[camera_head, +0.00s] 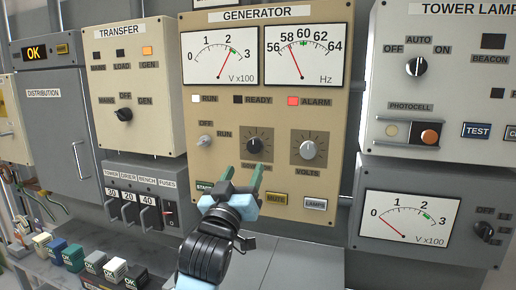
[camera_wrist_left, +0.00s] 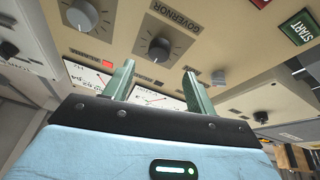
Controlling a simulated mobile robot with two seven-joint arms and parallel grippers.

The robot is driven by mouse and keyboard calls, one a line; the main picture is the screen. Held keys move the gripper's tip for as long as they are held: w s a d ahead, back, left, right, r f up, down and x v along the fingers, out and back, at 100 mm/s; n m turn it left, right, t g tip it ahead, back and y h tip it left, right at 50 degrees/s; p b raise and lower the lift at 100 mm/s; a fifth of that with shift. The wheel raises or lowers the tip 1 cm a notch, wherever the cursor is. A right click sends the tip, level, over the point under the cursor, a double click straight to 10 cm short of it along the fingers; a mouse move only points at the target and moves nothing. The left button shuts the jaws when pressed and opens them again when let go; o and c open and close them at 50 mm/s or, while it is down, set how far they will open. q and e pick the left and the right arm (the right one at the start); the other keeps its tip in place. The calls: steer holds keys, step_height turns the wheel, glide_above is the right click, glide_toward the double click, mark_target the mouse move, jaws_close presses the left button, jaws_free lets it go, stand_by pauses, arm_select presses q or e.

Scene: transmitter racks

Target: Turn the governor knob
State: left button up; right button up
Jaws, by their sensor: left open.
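The governor knob (camera_head: 255,146) is a dark round knob on a grey plate on the beige generator panel (camera_head: 225,105). Its label is partly hidden behind my gripper in the head view. My left gripper (camera_head: 243,177) is open and empty just below the knob, with its green fingers pointing up toward the panel. In the left wrist view the governor knob (camera_wrist_left: 159,49) lies ahead of the gap between the two fingers (camera_wrist_left: 158,78), and nothing is between them. The fingers look apart from the knob. The Hz meter (camera_head: 304,55) needle points near 58. My right gripper is not in view.
The volts knob (camera_head: 308,150) sits close to the right of the governor knob. The mute button (camera_head: 277,199) and lamps button (camera_head: 315,204) are just below. A run switch (camera_head: 205,141) is to the left. The red alarm light (camera_head: 293,101) is lit.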

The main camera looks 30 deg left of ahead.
mark_target(253, 148)
arm_select(q)
steer(key=x, duration=0.5)
steer(key=shift+w+a+r+p, duration=0.1)
steer(key=shift+w+r+p, duration=0.15)
steer(key=shift+r+p, duration=0.15)
steer(key=shift+x, duration=0.85)
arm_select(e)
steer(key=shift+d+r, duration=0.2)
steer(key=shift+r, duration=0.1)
arm_select(q)
steer(key=shift+f, duration=0.1)
steer(key=c, duration=1)
steer(key=shift+m, duration=0.3)
